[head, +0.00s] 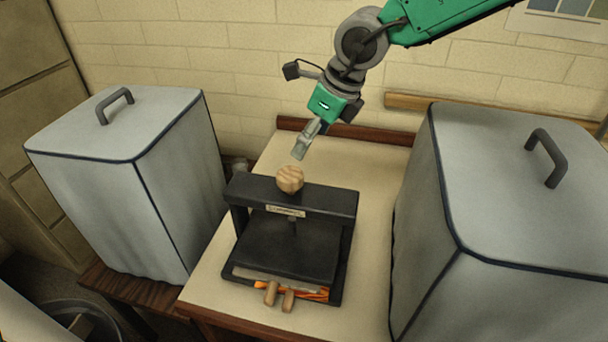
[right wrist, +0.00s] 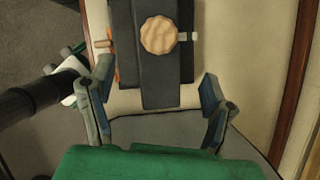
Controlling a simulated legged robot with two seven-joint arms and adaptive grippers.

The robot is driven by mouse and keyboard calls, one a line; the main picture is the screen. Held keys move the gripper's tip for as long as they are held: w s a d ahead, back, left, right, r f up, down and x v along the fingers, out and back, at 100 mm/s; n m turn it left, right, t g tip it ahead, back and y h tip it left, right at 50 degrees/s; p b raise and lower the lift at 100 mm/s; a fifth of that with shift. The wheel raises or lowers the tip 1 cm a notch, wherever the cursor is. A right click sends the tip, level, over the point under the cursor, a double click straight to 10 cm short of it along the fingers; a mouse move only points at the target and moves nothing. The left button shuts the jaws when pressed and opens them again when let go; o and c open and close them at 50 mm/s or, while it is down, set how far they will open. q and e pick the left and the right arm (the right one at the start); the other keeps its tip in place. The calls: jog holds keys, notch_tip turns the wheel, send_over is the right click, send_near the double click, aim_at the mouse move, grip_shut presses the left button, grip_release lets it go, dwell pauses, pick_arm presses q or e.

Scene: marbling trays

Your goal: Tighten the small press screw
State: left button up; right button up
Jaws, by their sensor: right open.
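The small press (head: 290,240) is a black frame on the pale table, with a round wooden knob (head: 290,178) on top of its crossbar as the screw's handle. The screw's shaft shows faintly below the crossbar. My right gripper (head: 303,145) hangs from the green arm above and behind the knob, apart from it. In the right wrist view the right gripper (right wrist: 157,78) is open and empty, its fingers spread wide. The knob (right wrist: 159,35) lies beyond the fingertips, roughly centred between them. My left gripper is not identifiable in either view.
Grey covered boxes with handles stand left (head: 110,180) and right (head: 490,200) of the press. Two wooden pegs (head: 279,297) and an orange-patterned sheet (head: 312,292) stick out at the press's front. The table (head: 375,190) is clear right of the press.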

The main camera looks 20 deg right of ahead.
aim_at(293, 173)
jog(key=p+x, duration=0.1)
jog(key=x, duration=1.2)
jog(key=shift+c, duration=0.5)
jog(key=c, duration=1.1)
